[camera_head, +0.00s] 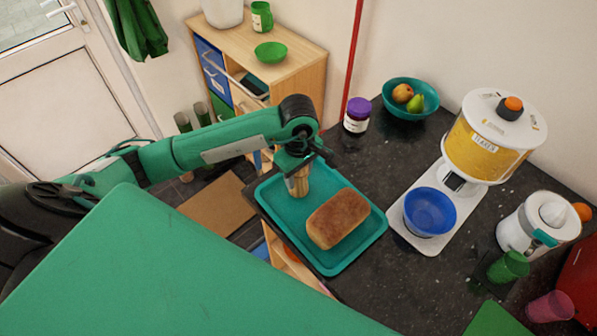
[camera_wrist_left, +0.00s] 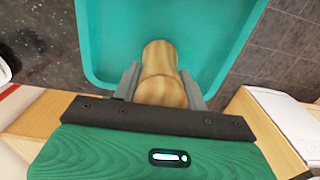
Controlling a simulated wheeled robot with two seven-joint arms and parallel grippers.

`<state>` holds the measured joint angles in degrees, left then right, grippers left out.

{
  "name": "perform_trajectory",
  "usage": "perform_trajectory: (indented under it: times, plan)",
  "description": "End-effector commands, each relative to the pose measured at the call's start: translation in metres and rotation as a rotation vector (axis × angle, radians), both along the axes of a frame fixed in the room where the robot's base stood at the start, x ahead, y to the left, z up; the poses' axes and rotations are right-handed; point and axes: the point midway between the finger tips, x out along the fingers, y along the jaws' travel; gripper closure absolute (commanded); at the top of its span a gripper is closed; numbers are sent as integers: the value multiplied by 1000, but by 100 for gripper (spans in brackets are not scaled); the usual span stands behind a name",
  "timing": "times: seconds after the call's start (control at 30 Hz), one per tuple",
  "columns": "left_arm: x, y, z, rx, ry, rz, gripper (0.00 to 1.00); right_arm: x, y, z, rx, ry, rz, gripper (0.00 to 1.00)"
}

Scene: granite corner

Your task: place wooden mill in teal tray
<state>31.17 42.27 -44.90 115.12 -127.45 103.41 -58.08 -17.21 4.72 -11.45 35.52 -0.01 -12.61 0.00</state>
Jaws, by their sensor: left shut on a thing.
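The wooden mill (camera_head: 298,184) is light brown and upright at the left end of the teal tray (camera_head: 334,265). My left gripper (camera_head: 300,166) is shut on the upper part of the mill from above. In the left wrist view the mill (camera_wrist_left: 160,75) is between the two grey fingers of the gripper (camera_wrist_left: 162,88), with the teal tray (camera_wrist_left: 105,40) beneath it. I cannot tell whether the mill's base touches the tray floor. A brown loaf of bread (camera_head: 338,218) lies in the tray to the right of the mill. My right gripper is not in view.
The tray sits on a dark granite counter (camera_head: 385,285). A purple-lidded jar (camera_head: 357,116), a teal fruit bowl (camera_head: 425,90), a dispenser (camera_head: 485,140) with a blue bowl (camera_head: 430,210), and a white juicer (camera_head: 537,225) stand around it. A wooden shelf (camera_head: 290,68) is behind.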

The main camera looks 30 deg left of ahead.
Motion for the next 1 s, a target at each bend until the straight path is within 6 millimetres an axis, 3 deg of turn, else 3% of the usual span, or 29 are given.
perform_trajectory:
  times: [0.1,0.13,0.23,0.7,1.0]
  plan:
    - [0,0,-4,0,0,0,84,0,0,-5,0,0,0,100]
    - [0,0,-4,0,0,0,55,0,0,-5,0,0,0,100]
    - [0,0,-3,0,1,0,36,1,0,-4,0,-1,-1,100]
    - [1,0,6,-1,-3,0,35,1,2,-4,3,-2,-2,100]
    - [1,0,58,0,-6,0,35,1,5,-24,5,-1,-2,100]
